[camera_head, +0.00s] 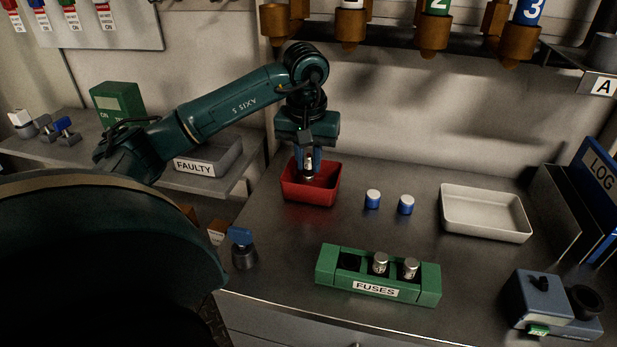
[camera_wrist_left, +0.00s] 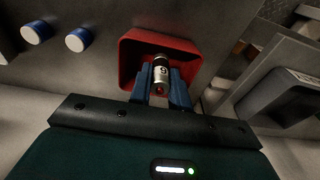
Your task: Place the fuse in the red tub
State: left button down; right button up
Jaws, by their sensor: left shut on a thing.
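The red tub (camera_head: 322,196) stands on the grey worktop, left of two blue-and-white capped pieces; it also shows in the left wrist view (camera_wrist_left: 129,62). My left gripper (camera_head: 308,172) is over the tub, pointing down. It is shut on a silver fuse (camera_wrist_left: 161,72), which carries a dark mark and a red end. The fuse (camera_head: 308,161) is held between the blue fingers above or within the tub's opening; I cannot tell whether it touches the tub floor. The green fuse holder (camera_head: 328,272) at the front has two silver fuses in it and one empty dark hole. My right gripper is not in view.
Two blue-and-white capped pieces (camera_head: 373,199) stand right of the tub. A white tray (camera_head: 487,236) is further right. A blue-handled grey part (camera_head: 243,252) is at the front left. A tray labelled FAULTY (camera_head: 210,165) sits on the left shelf. Bare worktop lies between tub and fuse holder.

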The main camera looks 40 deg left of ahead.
aim_at(308, 179)
pick_arm(q)
jog(key=shift+f, duration=0.8)
notch_tip(308, 179, down, 3)
jog(key=shift+r, duration=0.1)
jog(key=shift+f, duration=0.35)
jog(key=shift+f+b, duration=0.15)
jog(key=shift+b, duration=0.25)
jog(key=c, duration=1.3)
grip_release()
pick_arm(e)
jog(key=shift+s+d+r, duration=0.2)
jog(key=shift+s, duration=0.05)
